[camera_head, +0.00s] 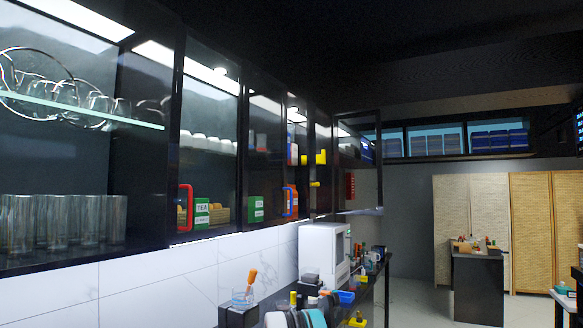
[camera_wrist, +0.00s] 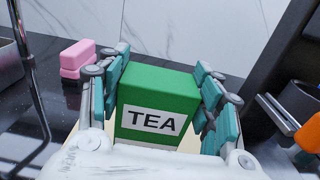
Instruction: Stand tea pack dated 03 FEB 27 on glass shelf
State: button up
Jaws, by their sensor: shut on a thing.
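A green tea pack (camera_wrist: 160,85) with a white TEA label stands between the two teal-padded fingers of my gripper (camera_wrist: 163,72) in the wrist view. My gripper is shut on its sides. No date is readable on it, and its lower part is hidden by my gripper's body. In the head view, a glass shelf (camera_head: 85,107) runs across the upper left cabinet and holds clear glassware. Another green pack (camera_head: 255,208) shows farther right.
Tall glasses (camera_head: 60,225) stand below the glass shelf. An open cabinet door (camera_head: 360,165) juts out farther along. A white appliance (camera_head: 322,252) and small items crowd the counter. In the wrist view, a pink block (camera_wrist: 77,58) lies left of the pack, and a dark container (camera_wrist: 297,100) stands right.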

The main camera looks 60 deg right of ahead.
jog(key=shift+r+p, duration=0.9)
jog(key=shift+r, duration=1.3)
